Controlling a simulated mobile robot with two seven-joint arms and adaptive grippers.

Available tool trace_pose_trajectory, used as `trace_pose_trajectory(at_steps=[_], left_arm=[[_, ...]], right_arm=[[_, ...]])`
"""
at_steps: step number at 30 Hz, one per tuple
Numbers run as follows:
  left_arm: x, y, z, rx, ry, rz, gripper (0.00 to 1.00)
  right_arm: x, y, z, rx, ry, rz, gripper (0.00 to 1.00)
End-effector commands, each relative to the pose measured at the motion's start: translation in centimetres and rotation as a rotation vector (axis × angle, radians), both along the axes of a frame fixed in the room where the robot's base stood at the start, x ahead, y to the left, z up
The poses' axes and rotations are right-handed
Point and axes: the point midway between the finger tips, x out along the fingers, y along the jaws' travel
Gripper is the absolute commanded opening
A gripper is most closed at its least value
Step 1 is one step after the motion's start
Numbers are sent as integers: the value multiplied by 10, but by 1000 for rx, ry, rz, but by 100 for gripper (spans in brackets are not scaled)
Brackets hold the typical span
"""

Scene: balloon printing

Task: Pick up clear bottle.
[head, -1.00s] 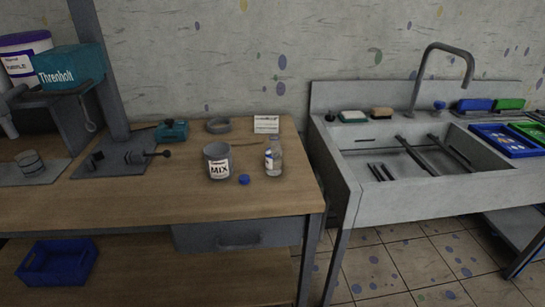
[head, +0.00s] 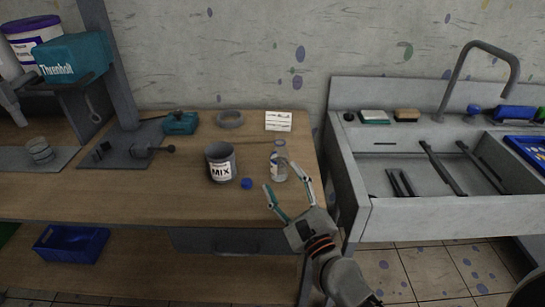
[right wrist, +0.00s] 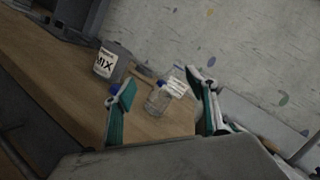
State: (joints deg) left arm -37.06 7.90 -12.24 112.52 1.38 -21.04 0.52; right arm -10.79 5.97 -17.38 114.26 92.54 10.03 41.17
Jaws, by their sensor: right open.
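The clear bottle (head: 279,165), with a pale label, stands upright on the wooden workbench near its right end. It also shows in the right wrist view (right wrist: 158,100), between the two fingers. My right gripper (head: 287,188) is open and empty just in front of the bottle, its fingertips pointing toward it. No contact with the bottle can be made out. In the right wrist view the open fingers (right wrist: 168,100) stand either side of the bottle, nearer the camera. My left gripper is not in view.
A grey MIX can (head: 221,163) and a blue cap (head: 246,184) sit just left of the bottle. A white card (head: 278,121) and a grey ring (head: 230,119) lie behind. The sink (head: 440,215) stands right of the bench. The bench front (head: 170,205) is clear.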

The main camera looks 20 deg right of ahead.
Motion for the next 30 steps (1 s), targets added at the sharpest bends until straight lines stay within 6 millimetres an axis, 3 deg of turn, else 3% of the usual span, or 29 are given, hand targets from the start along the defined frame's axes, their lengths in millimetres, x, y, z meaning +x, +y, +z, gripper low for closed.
trace_pose_trajectory(at_steps=[3,9,20,30], left_arm=[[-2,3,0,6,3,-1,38],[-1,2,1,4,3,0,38],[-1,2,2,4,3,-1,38],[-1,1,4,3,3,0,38]], right_arm=[[23,-20,-12,346,104,-48,57],[39,-32,-39,669,225,-100,57],[70,-33,-43,716,243,-109,57],[113,-29,-44,712,243,-109,57]])
